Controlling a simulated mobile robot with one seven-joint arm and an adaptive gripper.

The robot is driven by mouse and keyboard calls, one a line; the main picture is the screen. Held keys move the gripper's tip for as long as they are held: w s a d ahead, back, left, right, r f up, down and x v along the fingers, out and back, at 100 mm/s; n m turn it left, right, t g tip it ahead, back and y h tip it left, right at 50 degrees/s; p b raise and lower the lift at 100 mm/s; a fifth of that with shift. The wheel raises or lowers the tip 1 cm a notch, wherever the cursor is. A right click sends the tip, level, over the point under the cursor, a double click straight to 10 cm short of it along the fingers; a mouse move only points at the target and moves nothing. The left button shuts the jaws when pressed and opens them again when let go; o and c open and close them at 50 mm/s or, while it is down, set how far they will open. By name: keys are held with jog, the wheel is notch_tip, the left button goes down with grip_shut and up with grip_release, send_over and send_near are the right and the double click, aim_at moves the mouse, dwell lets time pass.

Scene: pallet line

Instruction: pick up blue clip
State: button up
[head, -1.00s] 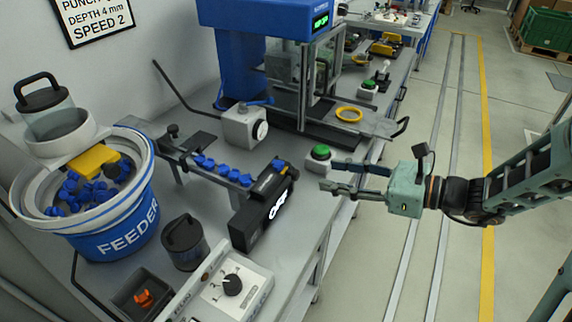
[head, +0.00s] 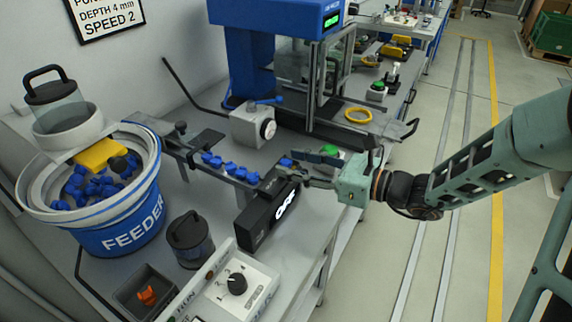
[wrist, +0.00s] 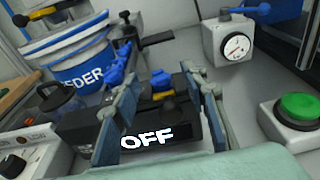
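A single blue clip (head: 286,162) sits at the end of the feeder track, on the black unit marked OFF (head: 268,214). In the wrist view the blue clip (wrist: 162,80) shows between my fingers, just beyond them. My gripper (head: 304,166) is open and empty, close to the clip from the right in the head view. In the wrist view the two fingers of my gripper (wrist: 160,92) stand apart on either side of the clip. I cannot tell if either finger touches it. More blue clips (head: 228,168) line the track behind it.
The feeder bowl (head: 118,228) with many blue clips stands at left. A green button (head: 331,152) is beside my gripper; a dial gauge (head: 268,129) stands behind the track. The speed knob box (head: 240,290) is in front. Open floor lies at right.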

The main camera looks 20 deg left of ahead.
jog(key=shift+a, duration=0.1)
jog(key=c, duration=0.9)
jog(key=shift+o, duration=0.2)
